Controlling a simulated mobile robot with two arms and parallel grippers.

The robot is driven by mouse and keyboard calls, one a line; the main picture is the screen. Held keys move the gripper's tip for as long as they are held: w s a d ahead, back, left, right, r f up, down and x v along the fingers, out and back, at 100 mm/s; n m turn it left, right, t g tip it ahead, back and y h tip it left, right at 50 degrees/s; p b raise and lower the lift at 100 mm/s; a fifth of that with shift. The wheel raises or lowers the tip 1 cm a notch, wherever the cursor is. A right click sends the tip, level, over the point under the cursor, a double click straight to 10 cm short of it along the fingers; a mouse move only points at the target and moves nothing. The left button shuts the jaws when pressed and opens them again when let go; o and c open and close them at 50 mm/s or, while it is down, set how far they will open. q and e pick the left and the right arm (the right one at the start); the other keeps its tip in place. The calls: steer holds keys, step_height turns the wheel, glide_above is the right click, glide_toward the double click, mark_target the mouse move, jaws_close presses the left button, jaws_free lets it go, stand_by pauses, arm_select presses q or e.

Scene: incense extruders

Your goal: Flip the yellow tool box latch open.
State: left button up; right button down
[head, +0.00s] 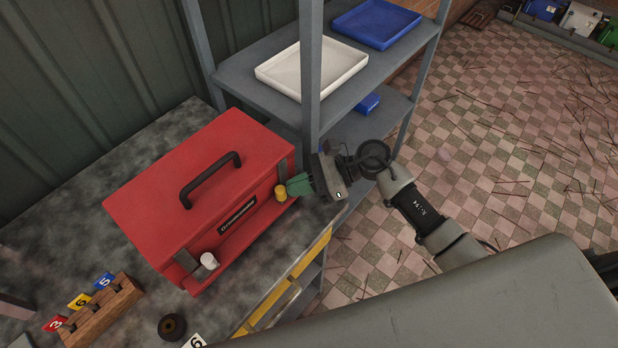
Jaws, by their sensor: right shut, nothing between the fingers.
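A red tool box (180,170) with a black handle (210,180) on its lid stands on the dark worktop. Its front carries a dark name label (238,214), a yellow latch (281,193) near the right end and a white latch (208,261) near the left end. My right gripper (291,186) has green fingers and comes in from the right. It is shut and empty, with its fingertips right beside the yellow latch. I cannot tell whether they touch it. My left gripper is not in view.
A grey metal shelf (252,68) with a white tray (312,68) and a blue tray (376,22) stands behind my right gripper; its post is close to it. A wooden rack (103,312) with numbered tags and a dark round piece (172,327) are at the front left.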

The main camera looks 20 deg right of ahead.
steer(key=s+a, duration=0.2)
steer(key=a, duration=0.1)
steer(key=shift+s+a, duration=0.15)
steer(key=shift+s, duration=0.05)
steer(key=shift+f+b, duration=0.1)
steer(key=shift+b, duration=0.2)
